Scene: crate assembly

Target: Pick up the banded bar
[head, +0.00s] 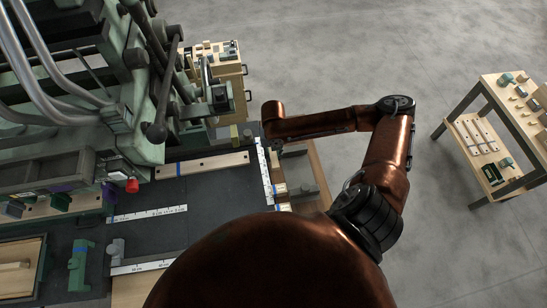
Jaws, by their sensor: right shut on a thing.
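A pale wooden bar (205,164) with a dark blue band near its left part lies along the far edge of the dark mat (205,210). It looks like the banded bar. My right arm comes in from the right and its copper wrist ends above the mat's far right corner. My right gripper (279,146) shows only as a small dark part below the wrist. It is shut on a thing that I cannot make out. I cannot tell whether it touches the bar's right end. My left gripper is not in view.
A large green machine (125,135) with levers stands at the left. White rulers (265,172) edge the mat. A green bracket (78,265) stands at the lower left. A side table (495,135) with small parts stands far right. Grey floor between is clear.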

